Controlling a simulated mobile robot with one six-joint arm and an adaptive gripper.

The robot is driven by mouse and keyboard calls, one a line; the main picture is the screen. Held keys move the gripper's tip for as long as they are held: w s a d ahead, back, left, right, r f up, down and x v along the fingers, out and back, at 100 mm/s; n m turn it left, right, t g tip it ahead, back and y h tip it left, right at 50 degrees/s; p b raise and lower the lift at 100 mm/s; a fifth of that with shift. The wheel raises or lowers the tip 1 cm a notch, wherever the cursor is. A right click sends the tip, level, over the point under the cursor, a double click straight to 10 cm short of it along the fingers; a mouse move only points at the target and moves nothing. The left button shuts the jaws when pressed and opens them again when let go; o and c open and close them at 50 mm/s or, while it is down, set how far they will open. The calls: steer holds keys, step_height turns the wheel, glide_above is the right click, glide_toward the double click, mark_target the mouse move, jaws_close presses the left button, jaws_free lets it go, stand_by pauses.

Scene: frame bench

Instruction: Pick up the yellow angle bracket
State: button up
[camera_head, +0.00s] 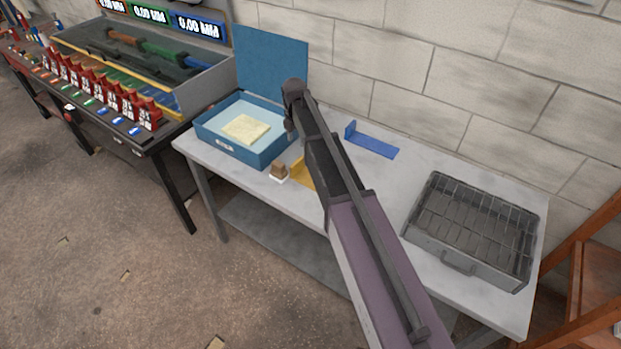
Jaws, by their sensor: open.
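The yellow angle bracket (304,174) lies on the grey bench near its front edge, left of my arm. Only its left part shows; my arm covers the rest. My arm crosses the bench from the lower right, and its dark far end rises beside the blue box. I cannot make out the gripper's fingers; they are not seen apart from the arm.
A small brown block (279,171) sits just left of the bracket. An open blue box (252,152) with yellowish contents stands behind it. A blue angle bracket (372,144) lies right of my arm. A wire-topped metal tray (459,266) fills the bench's right end.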

mark_target(297, 161)
steer(key=shift+f+b, duration=3.85)
steer(key=shift+f, duration=0.2)
steer(key=shift+f, duration=0.15)
step_height(297, 161, down, 5)
steer(key=b, duration=0.5)
steer(key=shift+w+a, duration=0.1)
steer(key=shift+w, duration=0.05)
jaws_close()
